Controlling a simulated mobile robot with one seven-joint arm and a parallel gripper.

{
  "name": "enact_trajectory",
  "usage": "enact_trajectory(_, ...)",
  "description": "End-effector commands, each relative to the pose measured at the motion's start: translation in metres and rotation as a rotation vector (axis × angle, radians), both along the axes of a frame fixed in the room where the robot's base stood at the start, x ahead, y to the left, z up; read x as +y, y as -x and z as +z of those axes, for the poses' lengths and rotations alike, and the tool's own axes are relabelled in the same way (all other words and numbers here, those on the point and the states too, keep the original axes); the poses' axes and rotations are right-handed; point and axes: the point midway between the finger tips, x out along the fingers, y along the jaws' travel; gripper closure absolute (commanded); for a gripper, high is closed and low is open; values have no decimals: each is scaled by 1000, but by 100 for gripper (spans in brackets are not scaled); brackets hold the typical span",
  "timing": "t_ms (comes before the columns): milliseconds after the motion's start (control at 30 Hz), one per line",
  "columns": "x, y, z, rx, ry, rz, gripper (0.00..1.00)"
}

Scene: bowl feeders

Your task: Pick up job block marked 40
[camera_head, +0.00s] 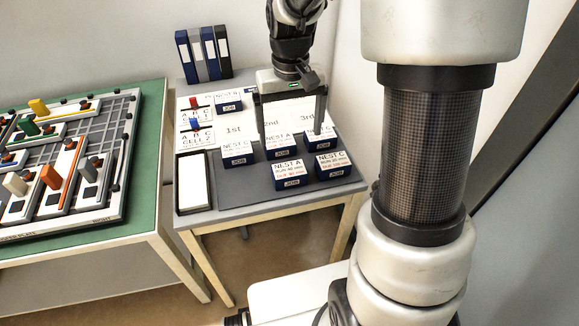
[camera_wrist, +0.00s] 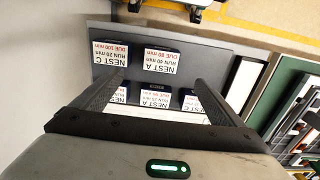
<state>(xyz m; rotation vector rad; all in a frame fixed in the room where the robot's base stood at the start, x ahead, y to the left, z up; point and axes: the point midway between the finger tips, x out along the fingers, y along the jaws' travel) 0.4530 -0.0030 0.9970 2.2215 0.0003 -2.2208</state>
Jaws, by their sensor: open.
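The job block marked 40 (camera_head: 288,173) is a dark blue block with a white sloped label reading NEST A, at the front of the grey table. In the wrist view the same block (camera_wrist: 160,60) shows upside down, with RUN 40 min readable and a red due line. My gripper (camera_head: 290,132) is open and points down behind this block, above the row of blocks farther back. In the wrist view my gripper's fingers (camera_wrist: 160,84) are spread wide, with the block beyond their tips. Nothing is held between them.
A NEST C block (camera_head: 333,166), marked 20, stands just right of it. Other job blocks (camera_head: 237,155) stand behind and left. Binders (camera_head: 203,55) stand at the back. A green table (camera_head: 140,205) with a fixture board is left.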

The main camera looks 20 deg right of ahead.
Motion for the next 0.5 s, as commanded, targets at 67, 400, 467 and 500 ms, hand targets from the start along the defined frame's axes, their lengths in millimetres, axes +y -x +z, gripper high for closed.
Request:
enact_trajectory(67,0,1,-22,6,0,0,8)
enact_trajectory(400,0,1,-88,3,-1,-1,8)
enact_trajectory(467,0,1,-94,2,-1,-1,8)
enact_trajectory(500,0,0,-97,1,-1,-1,8)
